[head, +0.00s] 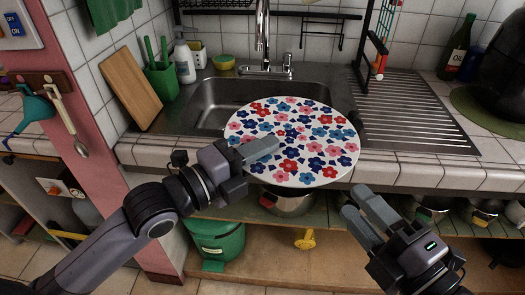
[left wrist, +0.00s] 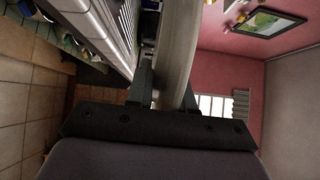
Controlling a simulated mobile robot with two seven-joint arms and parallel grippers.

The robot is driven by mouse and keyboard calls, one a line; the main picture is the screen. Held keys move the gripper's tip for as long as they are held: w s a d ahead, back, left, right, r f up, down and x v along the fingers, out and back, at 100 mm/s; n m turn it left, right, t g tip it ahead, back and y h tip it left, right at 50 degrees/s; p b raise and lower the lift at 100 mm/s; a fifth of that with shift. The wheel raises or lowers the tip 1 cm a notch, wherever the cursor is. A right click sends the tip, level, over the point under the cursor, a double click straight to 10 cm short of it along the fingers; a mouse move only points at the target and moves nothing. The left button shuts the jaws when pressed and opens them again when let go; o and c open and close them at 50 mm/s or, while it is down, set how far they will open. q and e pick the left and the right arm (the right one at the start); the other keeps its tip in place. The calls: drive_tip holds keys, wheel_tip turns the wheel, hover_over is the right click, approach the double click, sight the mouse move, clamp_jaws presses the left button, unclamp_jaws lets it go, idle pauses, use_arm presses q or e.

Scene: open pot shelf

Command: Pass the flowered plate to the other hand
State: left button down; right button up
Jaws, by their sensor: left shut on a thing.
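The flowered plate (head: 305,140) is a large white disc with red, pink and blue flowers, held tilted in front of the sink. My left gripper (head: 266,147) is shut on its left side, one finger lying over the plate's face. In the left wrist view the plate (left wrist: 180,45) shows edge-on as a pale band between the fingers (left wrist: 165,85). My right gripper (head: 356,203) is below and right of the plate, apart from it. Its fingers look spread and empty, pointing up and left.
A sink (head: 215,103) with a tap (head: 263,45) lies behind the plate, with a ribbed drainboard (head: 410,110) to its right. A cutting board (head: 131,90) leans at the left. Pots (head: 290,203) stand on the shelf below, near a green bin (head: 217,240).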

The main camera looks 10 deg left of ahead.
drive_tip(key=s+d+f+m+g+h, duration=0.1)
drive_tip(key=s+d+f+m+h, duration=0.1)
drive_tip(key=f+m, duration=0.5)
drive_tip(key=s+d+f+m+g+h, duration=0.1)
drive_tip(key=d+f+m+h, duration=0.3)
drive_tip(key=f, duration=0.9)
drive_tip(key=s+d+f+m+g+h, duration=0.2)
drive_tip(key=s+d+f+m+h, duration=0.1)
drive_tip(key=f+m, duration=0.7)
drive_tip(key=s+d+m, duration=0.1)
drive_tip(key=d, duration=0.1)
drive_tip(key=shift+d+f, duration=0.25)
drive_tip(key=shift+d, duration=0.05)
